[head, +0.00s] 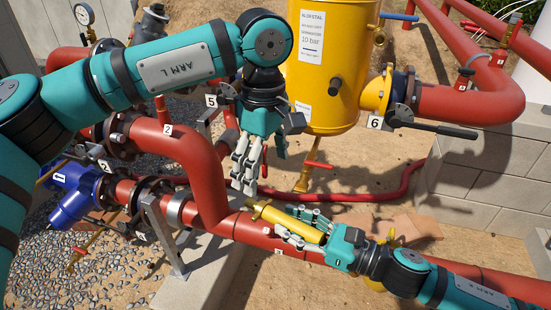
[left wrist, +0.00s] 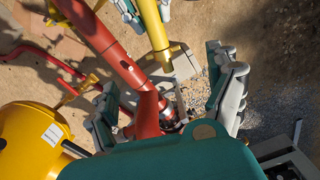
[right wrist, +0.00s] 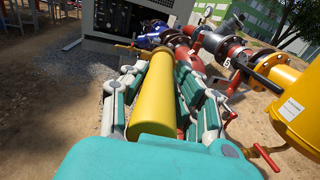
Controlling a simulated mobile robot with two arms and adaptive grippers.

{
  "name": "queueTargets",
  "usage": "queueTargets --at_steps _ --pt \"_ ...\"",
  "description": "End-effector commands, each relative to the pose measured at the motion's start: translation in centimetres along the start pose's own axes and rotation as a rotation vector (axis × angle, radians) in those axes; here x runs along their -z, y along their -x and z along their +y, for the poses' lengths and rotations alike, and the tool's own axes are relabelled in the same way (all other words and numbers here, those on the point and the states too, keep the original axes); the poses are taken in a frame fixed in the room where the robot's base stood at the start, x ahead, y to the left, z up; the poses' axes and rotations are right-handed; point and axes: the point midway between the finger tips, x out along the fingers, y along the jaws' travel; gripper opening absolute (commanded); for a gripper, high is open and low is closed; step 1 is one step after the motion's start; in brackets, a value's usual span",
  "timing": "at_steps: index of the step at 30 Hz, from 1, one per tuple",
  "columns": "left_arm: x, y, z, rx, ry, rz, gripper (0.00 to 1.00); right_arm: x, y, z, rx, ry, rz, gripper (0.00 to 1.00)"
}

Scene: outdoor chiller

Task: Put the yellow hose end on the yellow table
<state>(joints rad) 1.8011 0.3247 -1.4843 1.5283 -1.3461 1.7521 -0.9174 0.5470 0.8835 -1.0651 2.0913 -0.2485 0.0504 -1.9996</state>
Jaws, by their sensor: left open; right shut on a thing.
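The yellow hose end (head: 285,219) is a long yellow cylinder with a narrower tip at its left end. My right gripper (head: 305,229) is shut around it, above the red pipe. In the right wrist view the yellow cylinder (right wrist: 154,96) lies between the fingers and points away from the palm. My left gripper (head: 257,165) is open and empty, pointing down above and left of the hose end. In the left wrist view the hose end (left wrist: 155,28) reaches toward the space between the open left fingers (left wrist: 165,85). I cannot make out a yellow table in any view.
A red pipe (head: 215,190) runs below both grippers. A yellow tank (head: 328,85) stands behind them, with a black-handled valve (head: 430,127) at its right. A blue fitting (head: 78,198) is at the left. A block wall (head: 490,170) stands at the right, with sandy ground between.

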Motion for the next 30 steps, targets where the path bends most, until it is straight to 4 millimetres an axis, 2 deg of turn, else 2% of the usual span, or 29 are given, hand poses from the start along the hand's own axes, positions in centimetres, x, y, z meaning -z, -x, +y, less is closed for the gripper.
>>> queueTargets --at_steps 9,15,21,29,30 --pt "0.0 -6.2 -0.1 0.003 -0.001 0.0 0.89 -0.1 0.0 0.0 -0.001 0.001 -0.002 0.0" --pt "0.0 -8.9 -0.1 0.001 -0.001 -0.001 0.89 -0.1 0.0 0.0 0.0 0.001 -0.002 0.0" --pt "-0.1 -10.1 -0.1 0.0 -0.002 -0.001 0.89 -0.1 0.0 0.0 0.0 0.001 -0.002 0.0" --pt "0.0 -10.2 -0.1 -0.001 -0.002 -0.001 0.89 -0.1 0.0 0.0 0.0 0.001 -0.002 0.0" --pt "0.0 -10.2 -0.1 -0.001 -0.002 -0.001 0.85 -0.1 0.0 0.0 0.0 0.001 -0.002 0.0"
